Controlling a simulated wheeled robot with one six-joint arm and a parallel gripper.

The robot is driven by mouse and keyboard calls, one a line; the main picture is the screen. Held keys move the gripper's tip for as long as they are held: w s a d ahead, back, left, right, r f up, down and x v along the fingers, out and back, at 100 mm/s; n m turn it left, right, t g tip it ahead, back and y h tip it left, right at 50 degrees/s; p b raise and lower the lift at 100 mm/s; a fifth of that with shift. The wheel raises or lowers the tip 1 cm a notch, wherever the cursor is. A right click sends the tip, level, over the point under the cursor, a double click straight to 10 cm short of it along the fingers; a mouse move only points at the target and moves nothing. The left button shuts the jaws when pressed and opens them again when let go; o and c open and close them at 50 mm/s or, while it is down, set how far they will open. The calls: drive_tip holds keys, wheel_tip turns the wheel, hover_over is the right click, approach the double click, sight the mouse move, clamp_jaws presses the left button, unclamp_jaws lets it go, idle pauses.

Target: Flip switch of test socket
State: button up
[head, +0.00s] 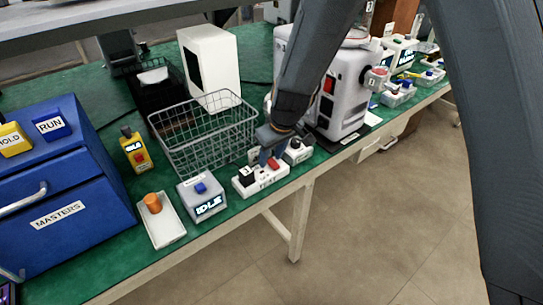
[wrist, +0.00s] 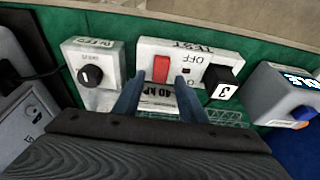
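The test socket is a white strip on the green bench, labelled TEST (head: 262,184); it also shows in the wrist view (wrist: 221,58). Its red rocker switch (wrist: 161,68) has OFF printed beside it, and a small dark indicator sits next to it. A black plug (wrist: 221,79) with a label 3 sits in the socket. My gripper (head: 268,158) is just above the socket at the switch.
A white box with a black knob (wrist: 91,75) stands beside the socket. A grey box with a blue button and a lit display (head: 203,198) is on the other side. A wire basket (head: 205,135) stands behind, and a white pump machine (head: 350,90) is to the right.

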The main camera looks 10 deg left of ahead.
sight(276, 167)
drive_tip(key=b+v, duration=0.1)
drive_tip(key=v, duration=0.6)
drive_tip(key=shift+r, duration=0.35)
drive_tip(key=shift+s, duration=0.1)
drive_tip(key=s+d+m+h, duration=0.1)
drive_tip(key=s+d+m, duration=0.2)
drive_tip(key=d, duration=0.7)
drive_tip(key=s+d+r+m+g, duration=0.1)
drive_tip(key=s+d+m, duration=0.2)
drive_tip(key=s+d, duration=0.4)
drive_tip(key=s+d+r+m+h, duration=0.1)
drive_tip(key=s+d+m, duration=0.2)
drive_tip(key=d, duration=1.1)
drive_tip(key=shift+s+d+r+m+h, duration=0.15)
drive_tip(key=shift+s+m+h, duration=0.2)
drive_tip(key=shift+s, duration=0.6)
